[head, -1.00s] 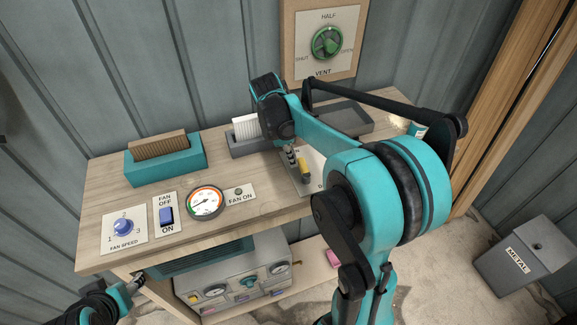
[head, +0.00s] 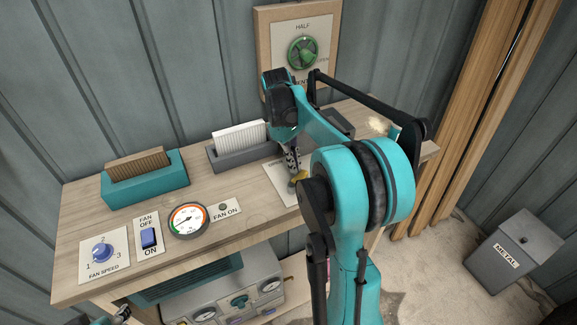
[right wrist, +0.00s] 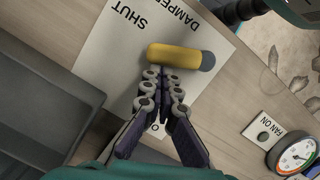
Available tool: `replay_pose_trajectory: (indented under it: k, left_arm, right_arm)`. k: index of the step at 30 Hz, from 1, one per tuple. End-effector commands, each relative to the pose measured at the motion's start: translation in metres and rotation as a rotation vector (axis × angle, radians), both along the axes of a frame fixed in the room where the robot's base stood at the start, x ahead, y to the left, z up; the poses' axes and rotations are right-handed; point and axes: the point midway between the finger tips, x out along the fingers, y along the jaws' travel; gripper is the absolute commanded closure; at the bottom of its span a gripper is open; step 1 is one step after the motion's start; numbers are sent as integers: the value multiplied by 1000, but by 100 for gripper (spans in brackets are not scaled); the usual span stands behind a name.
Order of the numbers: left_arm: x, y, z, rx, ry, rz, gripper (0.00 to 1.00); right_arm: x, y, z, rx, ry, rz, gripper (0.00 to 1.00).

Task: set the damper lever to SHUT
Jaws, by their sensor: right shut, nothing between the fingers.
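The damper lever has a yellow handle (right wrist: 175,56) with a grey end. It lies over a white label plate (right wrist: 105,58) printed SHUT and DAMPER, upside down in the right wrist view. The handle is beside the word DAMPER, apart from SHUT. My right gripper (right wrist: 163,78) is shut and empty, its fingertips against or very near the handle's side. I cannot tell if they touch. In the head view, the handle (head: 299,178) is partly hidden by my right arm, at the tip of the right gripper (head: 294,168). My left gripper (head: 122,312) barely shows at the bottom left.
A grey holder with a white filter (head: 239,136) and a teal holder with a brown one (head: 138,163) stand behind. A gauge (head: 187,220), fan switch (head: 149,238) and speed knob (head: 103,253) sit at left. A vent dial (head: 303,52) is on the wall.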

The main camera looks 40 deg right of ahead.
Motion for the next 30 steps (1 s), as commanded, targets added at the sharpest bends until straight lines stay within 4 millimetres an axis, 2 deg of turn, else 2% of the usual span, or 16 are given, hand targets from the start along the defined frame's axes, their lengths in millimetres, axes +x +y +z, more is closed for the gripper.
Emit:
replay_pose_trajectory:
  k: [2,16,30]
  left_arm:
    - [0,0,-2,0,0,0,48]
    - [0,0,-7,0,0,0,48]
    - [0,0,-8,0,0,0,48]
  right_arm:
    - [-3,-4,-1,-1,0,-64,100]
    - [-18,-13,0,0,0,-50,100]
    - [-22,-15,0,0,0,-49,100]
